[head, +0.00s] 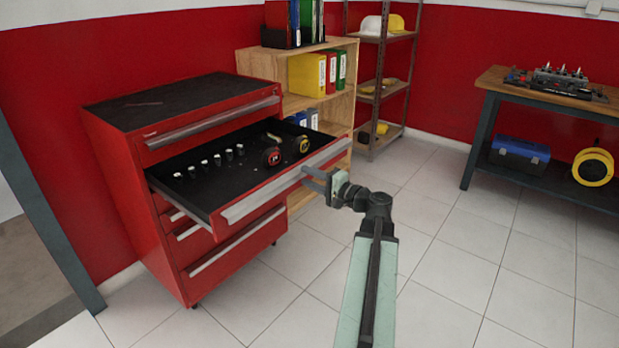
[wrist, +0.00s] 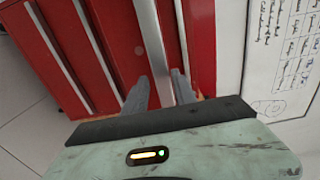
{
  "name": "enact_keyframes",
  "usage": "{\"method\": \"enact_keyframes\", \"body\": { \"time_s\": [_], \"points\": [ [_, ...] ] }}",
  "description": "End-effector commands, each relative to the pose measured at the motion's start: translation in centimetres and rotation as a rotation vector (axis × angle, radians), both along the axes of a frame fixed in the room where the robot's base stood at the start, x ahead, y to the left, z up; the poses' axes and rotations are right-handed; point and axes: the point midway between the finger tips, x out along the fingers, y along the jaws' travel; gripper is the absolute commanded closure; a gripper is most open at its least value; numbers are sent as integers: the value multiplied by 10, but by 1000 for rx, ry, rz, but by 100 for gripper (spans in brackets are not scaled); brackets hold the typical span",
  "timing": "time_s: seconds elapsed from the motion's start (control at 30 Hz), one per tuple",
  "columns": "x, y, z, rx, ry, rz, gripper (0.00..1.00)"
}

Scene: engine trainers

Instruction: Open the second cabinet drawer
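The red cabinet (head: 145,205) stands at the left in the head view. Its second drawer (head: 205,205) from the top is pulled far out, showing a black interior. A light metal handle (head: 265,195) runs along the drawer's front. Contact with the handle is unclear. The other drawers look shut.
A wooden shelf (head: 262,68) with binders stands right of the cabinet. A workbench (head: 490,85) is at the far right. The tiled floor (head: 450,255) is clear.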

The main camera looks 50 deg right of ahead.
Motion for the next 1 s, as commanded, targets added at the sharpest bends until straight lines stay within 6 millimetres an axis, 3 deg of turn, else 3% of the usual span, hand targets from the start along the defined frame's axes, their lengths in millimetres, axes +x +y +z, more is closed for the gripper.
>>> {"method": "enact_keyframes", "body": {
  "time_s": [0.37,0.7,1.0],
  "points": [
    [-4,1,1,3,-4,4,60],
    [-65,-4,0,3,-3,1,60],
    [-78,-5,0,2,-3,3,60]
  ]
}}
